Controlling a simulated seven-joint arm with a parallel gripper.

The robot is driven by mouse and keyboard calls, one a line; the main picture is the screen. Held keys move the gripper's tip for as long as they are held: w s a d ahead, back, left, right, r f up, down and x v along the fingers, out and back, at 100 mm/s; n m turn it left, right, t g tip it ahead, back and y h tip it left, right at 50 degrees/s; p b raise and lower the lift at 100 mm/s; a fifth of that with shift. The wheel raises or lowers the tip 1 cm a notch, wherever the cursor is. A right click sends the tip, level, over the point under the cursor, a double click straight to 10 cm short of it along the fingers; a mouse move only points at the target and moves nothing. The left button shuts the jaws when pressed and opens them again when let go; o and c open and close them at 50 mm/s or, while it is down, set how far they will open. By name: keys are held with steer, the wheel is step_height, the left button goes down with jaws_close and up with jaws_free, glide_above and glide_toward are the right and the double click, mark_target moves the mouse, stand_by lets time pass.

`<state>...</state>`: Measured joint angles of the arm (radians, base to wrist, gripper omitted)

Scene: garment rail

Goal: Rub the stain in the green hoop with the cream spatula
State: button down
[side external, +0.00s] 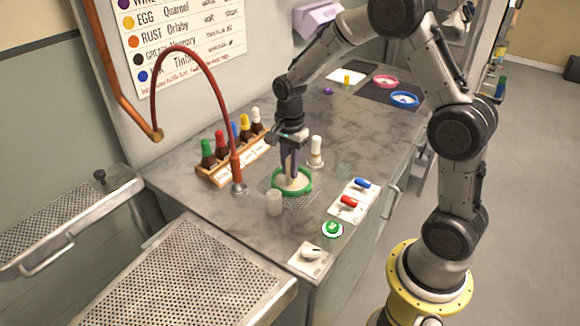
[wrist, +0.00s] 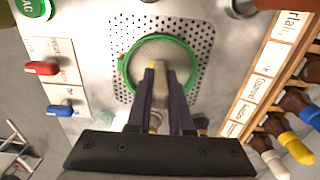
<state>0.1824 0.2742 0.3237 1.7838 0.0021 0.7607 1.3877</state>
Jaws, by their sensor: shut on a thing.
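The green hoop (side external: 309,185) lies on a perforated metal grid in the worktop, with pale cloth stretched inside it. It also shows in the wrist view (wrist: 121,70). My gripper (side external: 289,173) points down over the hoop; in the wrist view its two dark fingers (wrist: 164,76) are shut on the cream spatula (wrist: 160,90). The spatula's tip lies over the cloth, and I cannot tell whether it touches. I cannot make out a stain; the fingers and spatula cover part of the cloth.
A rack of colour-capped bottles (side external: 222,172) and a red hose (side external: 233,140) stand left of the hoop. A clear cup (side external: 274,203) is in front, a white-topped bottle (side external: 316,150) behind. Red (side external: 348,201) and blue (side external: 362,183) levers are at right. Pink (side external: 385,82) and blue (side external: 404,99) hoops lie farther back.

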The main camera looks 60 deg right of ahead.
steer(key=shift+d, duration=1)
steer(key=shift+a+f, duration=0.15)
steer(key=shift+a, duration=1)
steer(key=shift+d, duration=0.2)
steer(key=shift+d, duration=0.95)
step_height(320, 180, up, 6)
